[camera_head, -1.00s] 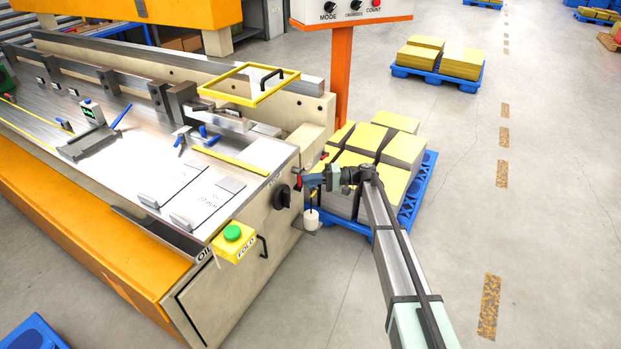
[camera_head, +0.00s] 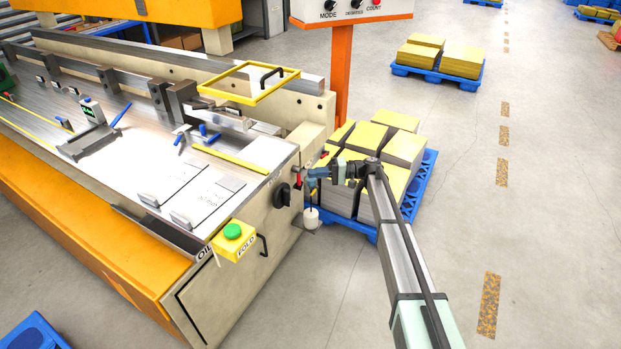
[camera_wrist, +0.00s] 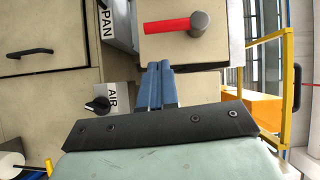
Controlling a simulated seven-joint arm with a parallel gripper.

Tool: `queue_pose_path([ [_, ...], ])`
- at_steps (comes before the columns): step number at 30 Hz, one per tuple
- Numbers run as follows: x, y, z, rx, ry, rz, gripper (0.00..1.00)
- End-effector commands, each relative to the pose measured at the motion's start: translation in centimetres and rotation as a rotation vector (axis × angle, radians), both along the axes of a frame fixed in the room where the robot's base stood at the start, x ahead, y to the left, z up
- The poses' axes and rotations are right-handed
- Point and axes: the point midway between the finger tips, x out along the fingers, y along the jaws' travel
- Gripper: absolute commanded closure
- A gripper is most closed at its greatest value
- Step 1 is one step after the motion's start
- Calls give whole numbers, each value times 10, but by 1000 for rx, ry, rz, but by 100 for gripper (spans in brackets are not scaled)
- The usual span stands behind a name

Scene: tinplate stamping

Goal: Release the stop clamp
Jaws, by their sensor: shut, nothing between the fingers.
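A small block with a green-lit display (camera_head: 92,111) stands on the steel bed, with a blue lever (camera_head: 121,115) beside it. More blue handles (camera_head: 210,135) sit on a fixture closer to the bed's end. None is labelled as the stop clamp, so I cannot tell which belongs to it. My gripper (camera_head: 307,175) is off the machine's end, away from these levers. In the wrist view its blue fingers (camera_wrist: 162,82) are shut and empty. Ahead of them a red lever (camera_wrist: 167,25) on a grey round post shows; it appears by the gripper in the head view (camera_head: 299,179).
A black knob (camera_head: 282,195) labelled AIR is near my gripper. A yellow box with a green button (camera_head: 232,232) juts from the corner. A yellow-framed guard (camera_head: 250,97) stands over the bed. Stacked sheets (camera_head: 400,150) on a blue pallet stand behind my arm.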

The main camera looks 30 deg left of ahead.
Motion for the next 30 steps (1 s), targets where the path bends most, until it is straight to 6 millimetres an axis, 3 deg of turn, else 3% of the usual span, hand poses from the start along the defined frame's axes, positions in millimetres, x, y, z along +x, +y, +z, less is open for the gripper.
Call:
queue_pose_path([
  [1, 11, -6, 0, 0, 0, -3, 100],
  [6, 28, -36, 0, 0, 0, -4, 100],
  [15, 52, -73, 1, 0, 0, -1, 100],
  [30, 59, -84, 1, 0, 0, -1, 100],
])
